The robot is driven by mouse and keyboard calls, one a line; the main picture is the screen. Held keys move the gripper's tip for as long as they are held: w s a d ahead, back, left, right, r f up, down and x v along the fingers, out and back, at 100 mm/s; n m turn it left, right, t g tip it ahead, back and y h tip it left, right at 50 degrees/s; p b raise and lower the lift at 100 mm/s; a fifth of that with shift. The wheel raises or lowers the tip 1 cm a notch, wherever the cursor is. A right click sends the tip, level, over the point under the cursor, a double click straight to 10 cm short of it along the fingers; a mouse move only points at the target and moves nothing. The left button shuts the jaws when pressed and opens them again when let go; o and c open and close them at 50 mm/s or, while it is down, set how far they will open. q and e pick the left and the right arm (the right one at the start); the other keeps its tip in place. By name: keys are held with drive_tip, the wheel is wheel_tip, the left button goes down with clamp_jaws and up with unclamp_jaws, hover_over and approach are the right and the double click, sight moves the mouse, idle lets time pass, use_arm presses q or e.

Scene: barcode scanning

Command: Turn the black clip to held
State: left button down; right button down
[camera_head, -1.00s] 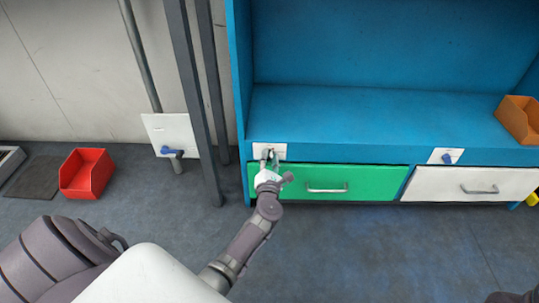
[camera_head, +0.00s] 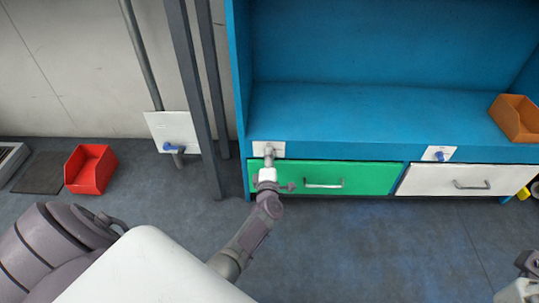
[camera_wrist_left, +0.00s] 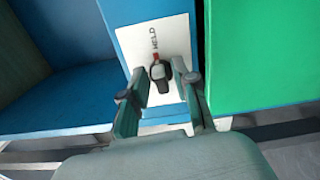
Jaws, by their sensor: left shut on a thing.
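The black clip (camera_wrist_left: 160,76) is on a white plate (camera_wrist_left: 130,45) marked HELD, with a short red mark between clip and lettering. In the head view, the white plate (camera_head: 258,149) is on the blue unit, above the green drawer's left end. My left gripper (camera_head: 268,150) is at this plate and hides the clip there. In the left wrist view, my left gripper's fingers (camera_wrist_left: 166,80) are on either side of the clip, shut on it. Part of my right arm shows at the lower right edge; its fingers are not clear.
A green drawer (camera_head: 365,178) and a white drawer (camera_head: 440,180) have bar handles. A blue clip (camera_head: 439,156) is on another plate to the right. A blue valve handle (camera_head: 172,146) is on the wall plate. A red bin (camera_head: 90,170) is on the floor; an orange bin (camera_head: 515,118) is on the shelf.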

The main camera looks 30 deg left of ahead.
use_arm(q)
drive_tip(key=shift+m, duration=0.5)
drive_tip(key=shift+f, duration=0.1)
drive_tip(key=c, duration=1.2)
unclamp_jaws()
drive_tip(key=v, duration=1.2)
